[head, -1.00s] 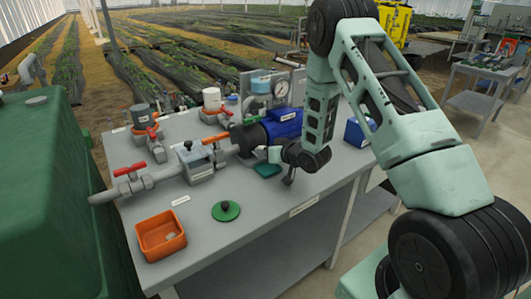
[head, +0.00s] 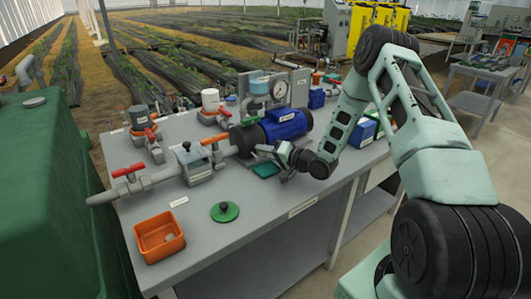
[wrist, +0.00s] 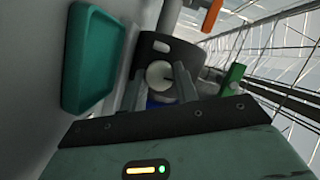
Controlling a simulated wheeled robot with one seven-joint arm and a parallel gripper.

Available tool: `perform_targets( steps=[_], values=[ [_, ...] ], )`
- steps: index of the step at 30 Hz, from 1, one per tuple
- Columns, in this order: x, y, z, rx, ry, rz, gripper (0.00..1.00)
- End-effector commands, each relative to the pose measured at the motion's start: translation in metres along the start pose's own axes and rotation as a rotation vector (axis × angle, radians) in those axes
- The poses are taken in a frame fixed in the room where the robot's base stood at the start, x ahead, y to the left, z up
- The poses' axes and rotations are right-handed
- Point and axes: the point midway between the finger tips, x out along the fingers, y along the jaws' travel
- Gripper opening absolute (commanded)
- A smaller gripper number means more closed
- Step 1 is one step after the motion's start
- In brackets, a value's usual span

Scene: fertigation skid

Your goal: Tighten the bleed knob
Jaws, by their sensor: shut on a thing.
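The pump has a blue motor (head: 287,124) and a dark front housing (head: 244,139); it sits on the grey bench. In the wrist view the dark housing (wrist: 148,44) is straight ahead. A pale round knob (wrist: 159,74), which I take for the bleed knob, stands in front of the housing. My gripper (wrist: 161,88) has one finger on each side of it, shut on it. In the head view my gripper (head: 264,151) is at the near side of the pump, and the knob is too small or hidden to make out there.
A teal tray (head: 266,170) lies close beside my gripper and fills the left of the wrist view (wrist: 92,58). An orange-handled valve (head: 215,139) joins the pipe left of the pump. A green disc (head: 225,212) and orange bin (head: 160,244) lie at the bench front.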

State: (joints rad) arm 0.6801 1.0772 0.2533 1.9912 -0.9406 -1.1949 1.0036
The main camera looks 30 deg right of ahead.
Motion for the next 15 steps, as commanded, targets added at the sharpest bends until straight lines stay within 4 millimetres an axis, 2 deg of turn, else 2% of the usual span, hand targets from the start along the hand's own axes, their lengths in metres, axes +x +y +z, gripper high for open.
perform_targets(
  steps=[15],
  values=[
    [0.0002,0.0,0.0002,0.084,0.004,-0.035,0.07]
  ],
)
